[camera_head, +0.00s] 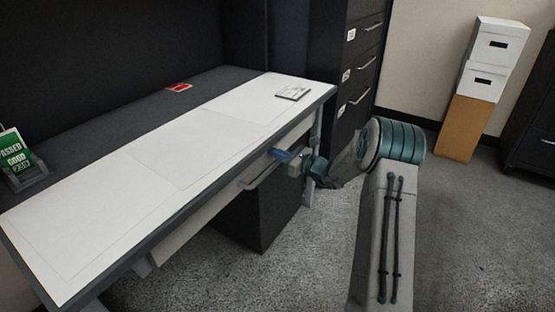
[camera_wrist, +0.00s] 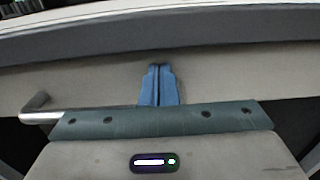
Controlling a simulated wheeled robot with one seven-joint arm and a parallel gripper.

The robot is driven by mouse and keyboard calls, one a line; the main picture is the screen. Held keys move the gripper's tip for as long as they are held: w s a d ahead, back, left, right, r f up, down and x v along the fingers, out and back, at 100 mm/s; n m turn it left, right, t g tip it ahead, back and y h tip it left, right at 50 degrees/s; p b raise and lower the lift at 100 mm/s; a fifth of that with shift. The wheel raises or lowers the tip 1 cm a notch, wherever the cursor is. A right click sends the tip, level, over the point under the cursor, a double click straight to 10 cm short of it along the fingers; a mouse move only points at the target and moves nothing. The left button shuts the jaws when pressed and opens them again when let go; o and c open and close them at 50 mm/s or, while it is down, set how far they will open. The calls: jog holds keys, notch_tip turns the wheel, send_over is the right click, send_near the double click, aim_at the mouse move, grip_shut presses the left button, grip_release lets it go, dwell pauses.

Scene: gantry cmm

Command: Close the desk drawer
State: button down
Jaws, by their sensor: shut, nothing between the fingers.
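The desk drawer has a pale front (camera_head: 212,208) under the desk's long edge, with a grey bar handle (camera_head: 262,173). My gripper (camera_head: 283,154) is at the right part of the drawer front, by the right end of the handle. In the wrist view, my gripper's blue fingers (camera_wrist: 158,84) are together and empty, pointing at the pale drawer front (camera_wrist: 225,85). The handle (camera_wrist: 38,110) shows at the left and passes out of sight behind my gripper's body. I cannot tell whether the fingertips touch the front, or how far out the drawer stands.
The desk top (camera_head: 175,150) bears white sheets, a notepad (camera_head: 293,93), a red card (camera_head: 179,87) and a green sign (camera_head: 15,155). A dark pedestal (camera_head: 262,215) stands below. A dark filing cabinet (camera_head: 350,70) is behind; stacked boxes (camera_head: 480,85) stand right. Carpet is clear at front.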

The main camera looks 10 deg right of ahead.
jog(key=shift+x, duration=0.85)
jog(key=shift+a+r, duration=0.15)
jog(key=shift+r, duration=0.05)
